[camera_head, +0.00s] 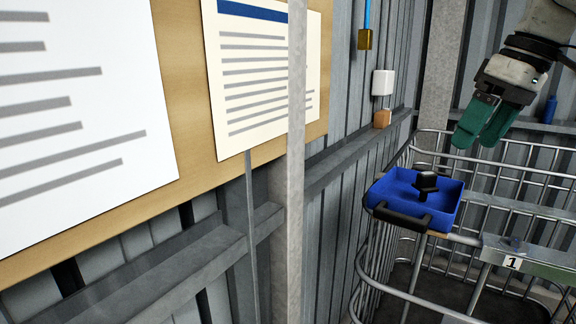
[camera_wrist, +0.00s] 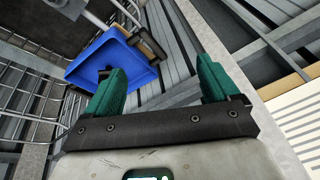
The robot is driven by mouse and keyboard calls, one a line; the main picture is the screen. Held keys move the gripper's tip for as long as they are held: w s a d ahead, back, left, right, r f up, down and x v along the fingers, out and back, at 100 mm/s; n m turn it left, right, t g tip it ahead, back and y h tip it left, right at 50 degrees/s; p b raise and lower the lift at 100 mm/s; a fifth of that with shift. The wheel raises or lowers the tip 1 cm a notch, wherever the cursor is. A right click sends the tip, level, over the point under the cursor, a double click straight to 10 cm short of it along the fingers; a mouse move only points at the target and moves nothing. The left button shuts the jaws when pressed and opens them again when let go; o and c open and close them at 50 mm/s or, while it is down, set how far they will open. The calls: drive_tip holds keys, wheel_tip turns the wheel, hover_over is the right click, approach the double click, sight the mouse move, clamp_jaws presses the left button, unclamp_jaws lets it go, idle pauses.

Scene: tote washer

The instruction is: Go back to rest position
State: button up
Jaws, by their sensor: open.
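My gripper (camera_head: 484,128) is at the upper right in the head view, above and to the right of a blue tray. Its green fingers point down and to the left. In the wrist view the two green fingers (camera_wrist: 160,88) stand wide apart with nothing between them. The blue tray (camera_head: 453,212) has a black handle on its near side and a small black object (camera_head: 426,183) inside it. The tray also shows in the wrist view (camera_wrist: 84,72), beyond the left finger and apart from it.
A wire cage (camera_head: 497,160) stands around and below the tray, with a plate marked 1 (camera_head: 512,263) on its rail. A grey post (camera_head: 297,160) and a board with papers (camera_head: 190,60) stand at the left. A corrugated wall (camera_head: 345,120) runs behind.

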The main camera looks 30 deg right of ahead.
drive_tip(key=w+a+f+t+y+b, duration=0.1)
drive_tip(key=w+a+f, duration=0.25)
drive_tip(key=f, duration=0.25)
drive_tip(key=w+a+f+n+t+y+b, duration=0.1)
drive_tip(key=w+a+f+t+y, duration=0.15)
drive_tip(key=w+f, duration=0.3)
drive_tip(key=w+a+f+y+b, duration=0.1)
drive_tip(key=w+a+f, duration=0.25)
drive_tip(key=f, duration=0.35)
drive_tip(key=s+a+f+m+b, duration=0.1)
drive_tip(key=a+f, duration=0.4)
drive_tip(key=f, duration=0.4)
drive_tip(key=s+a+f+b, duration=0.1)
drive_tip(key=a+f, duration=0.3)
drive_tip(key=f, duration=0.6)
drive_tip(key=s+a+f+m+g+h, duration=0.1)
drive_tip(key=s+a+f, duration=0.15)
drive_tip(key=f, duration=0.35)
drive_tip(key=s+a+f, duration=0.2)
drive_tip(key=s+f, duration=0.2)
drive_tip(key=f, duration=0.2)
drive_tip(key=s+d+f+g+h+b, duration=0.1)
drive_tip(key=s+f+g+h, duration=0.1)
drive_tip(key=s+f, duration=0.5)
drive_tip(key=s+d+f+g+h+b, duration=0.1)
drive_tip(key=s+f, duration=0.7)
drive_tip(key=s, duration=0.8)
drive_tip(key=shift+s+d+f+g+h+b, duration=0.35)
drive_tip(key=shift+g+h+b, duration=0.15)
drive_tip(key=shift+g+h, duration=0.45)
